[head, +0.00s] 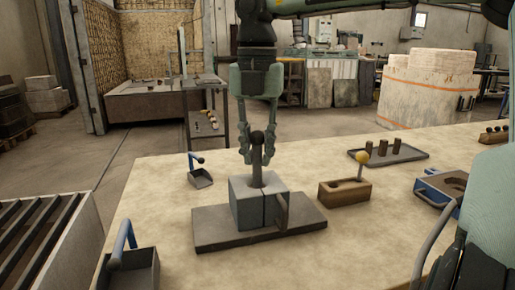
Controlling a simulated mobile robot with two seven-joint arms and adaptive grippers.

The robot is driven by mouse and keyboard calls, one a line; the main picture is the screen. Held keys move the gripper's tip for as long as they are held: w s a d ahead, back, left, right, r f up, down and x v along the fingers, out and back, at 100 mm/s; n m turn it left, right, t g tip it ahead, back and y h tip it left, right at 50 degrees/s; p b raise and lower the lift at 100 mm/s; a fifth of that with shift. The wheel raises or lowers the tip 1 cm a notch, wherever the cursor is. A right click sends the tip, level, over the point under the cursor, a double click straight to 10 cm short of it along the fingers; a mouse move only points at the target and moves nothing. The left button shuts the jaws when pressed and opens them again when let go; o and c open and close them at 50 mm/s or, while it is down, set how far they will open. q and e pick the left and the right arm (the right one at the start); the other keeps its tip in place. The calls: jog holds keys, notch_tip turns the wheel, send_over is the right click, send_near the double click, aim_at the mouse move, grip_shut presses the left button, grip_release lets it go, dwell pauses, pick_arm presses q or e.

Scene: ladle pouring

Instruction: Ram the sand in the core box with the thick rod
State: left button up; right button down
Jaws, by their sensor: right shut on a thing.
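The grey, split core box (246,207) stands upright on a dark base plate (212,238) in the middle of the table. A thick dark rod (257,157) with a round knob on top stands nearly upright, its lower end inside the opening of the core box. My right gripper (257,143) points straight down over the box and is shut on the rod near its knob. The sand inside the box is hidden from this angle. My left gripper is not in view.
A wooden block (340,194) holding a yellow-knobbed rod (361,160) stands right of the box. A tray (405,154) with dark cylinders and a blue box (429,191) lie farther right. Scoops with blue handles lie left (201,180) and front left (140,272).

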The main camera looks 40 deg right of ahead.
aim_at(257, 131)
jog(key=shift+r+p, duration=1.65)
jog(key=shift+r, duration=0.7)
jog(key=shift+f, duration=0.2)
jog(key=shift+f+b, duration=2)
jog(key=shift+f, duration=0.25)
jog(key=shift+r+p, duration=1.75)
jog(key=shift+r, duration=0.7)
